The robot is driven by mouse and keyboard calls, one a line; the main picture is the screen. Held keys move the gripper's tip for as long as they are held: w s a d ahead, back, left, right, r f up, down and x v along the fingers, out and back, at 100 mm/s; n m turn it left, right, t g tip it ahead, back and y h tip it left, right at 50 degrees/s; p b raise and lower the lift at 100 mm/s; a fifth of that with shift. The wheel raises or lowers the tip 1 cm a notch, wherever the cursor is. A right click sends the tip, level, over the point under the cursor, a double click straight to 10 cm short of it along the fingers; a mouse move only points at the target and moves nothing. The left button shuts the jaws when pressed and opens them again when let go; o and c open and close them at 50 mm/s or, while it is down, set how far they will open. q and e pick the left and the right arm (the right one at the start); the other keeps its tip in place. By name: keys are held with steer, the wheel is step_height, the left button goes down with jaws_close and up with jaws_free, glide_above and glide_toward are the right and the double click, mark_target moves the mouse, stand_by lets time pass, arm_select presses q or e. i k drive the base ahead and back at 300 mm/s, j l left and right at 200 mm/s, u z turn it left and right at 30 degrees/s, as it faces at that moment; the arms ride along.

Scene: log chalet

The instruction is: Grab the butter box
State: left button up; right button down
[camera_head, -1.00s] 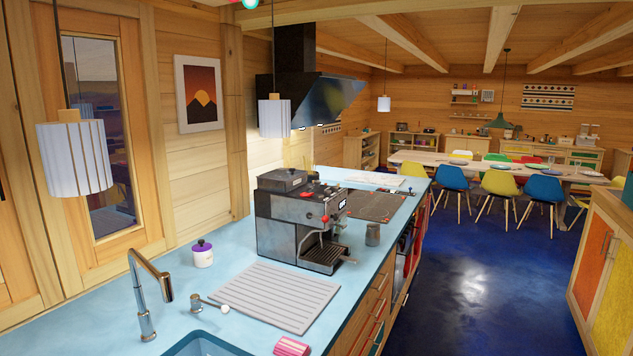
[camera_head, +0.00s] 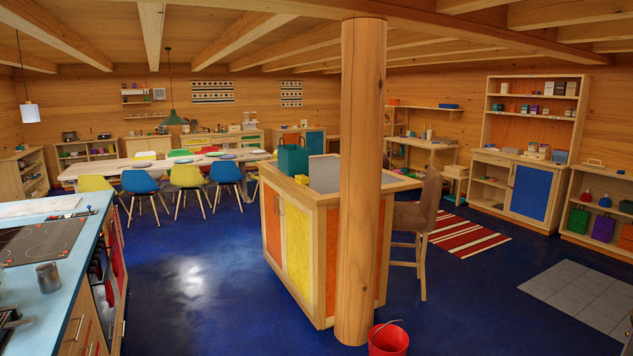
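I cannot make out a butter box for certain. Several small boxes (camera_head: 560,88) stand on the upper shelves of the tall cabinet at the right, also too small to tell apart. Neither of my grippers is in view.
A wooden post (camera_head: 361,180) stands in front of the island (camera_head: 299,245), with a red bucket (camera_head: 388,340) at its foot. A tall chair (camera_head: 417,220) is right of it. The blue counter (camera_head: 60,290) is at the left. Blue floor (camera_head: 190,290) lies clear between.

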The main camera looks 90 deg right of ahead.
mark_target(302, 179)
steer(key=z, duration=2.75)
steer(key=i+j+u, duration=0.1)
steer(key=i+u, duration=0.2)
steer(key=i, duration=0.85)
steer(key=i+l+u, duration=0.25)
steer(key=i, duration=0.9)
steer(key=i+j+z, duration=0.1)
steer(key=i+z, duration=0.2)
steer(key=i, duration=0.25)
steer(key=i+j+z, duration=0.2)
steer(key=i+z, duration=0.15)
steer(key=i, duration=0.15)
steer(key=i+j+z, duration=0.3)
steer(key=i+j, duration=0.1)
steer(key=i, duration=0.1)
